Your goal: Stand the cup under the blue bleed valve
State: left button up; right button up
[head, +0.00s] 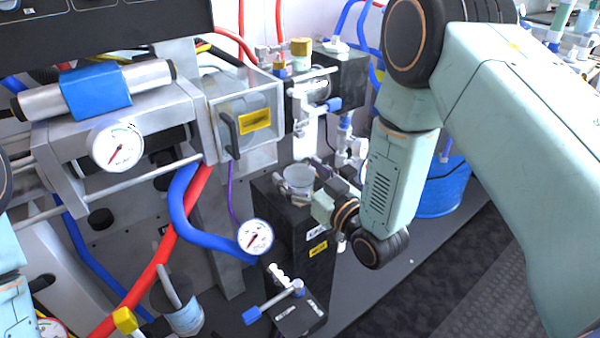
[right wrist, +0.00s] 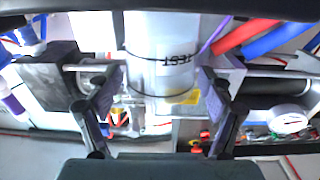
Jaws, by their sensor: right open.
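A clear cup (head: 299,179) stands upright on top of a black box (head: 290,215) in the head view. In the right wrist view the translucent cup (right wrist: 160,58) bears the word TEST, upside down. My right gripper (head: 322,195) is at the cup's right side. In its wrist view the open fingers (right wrist: 162,90) lie either side of the cup, with gaps visible. A small blue-handled valve (head: 345,122) is above and behind the cup; another blue-handled valve (head: 270,302) is low in front. I cannot tell which is the bleed valve. My left gripper is out of view.
A clear-fronted housing (head: 250,120) overhangs the box on the left. A gauge (head: 255,237) and thick blue and red hoses (head: 170,235) are close left of the box. A blue bucket (head: 440,190) stands behind my right arm. Dark floor (head: 420,300) at the lower right is clear.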

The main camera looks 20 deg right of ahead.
jog(key=shift+r, duration=0.2)
jog(key=p+v, duration=0.3)
jog(key=v, duration=0.9)
jog(key=shift+w+f, duration=0.1)
jog(key=b+x, duration=0.3)
jog(key=x, duration=0.8)
jog(key=shift+w+a, duration=0.2)
jog(key=shift+w, duration=0.25)
jog(key=shift+r+p, duration=0.4)
jog(key=shift+r, duration=0.05)
jog(key=shift+s+d+r, duration=0.15)
jog(key=shift+s+r, duration=0.1)
jog(key=shift+s, duration=0.05)
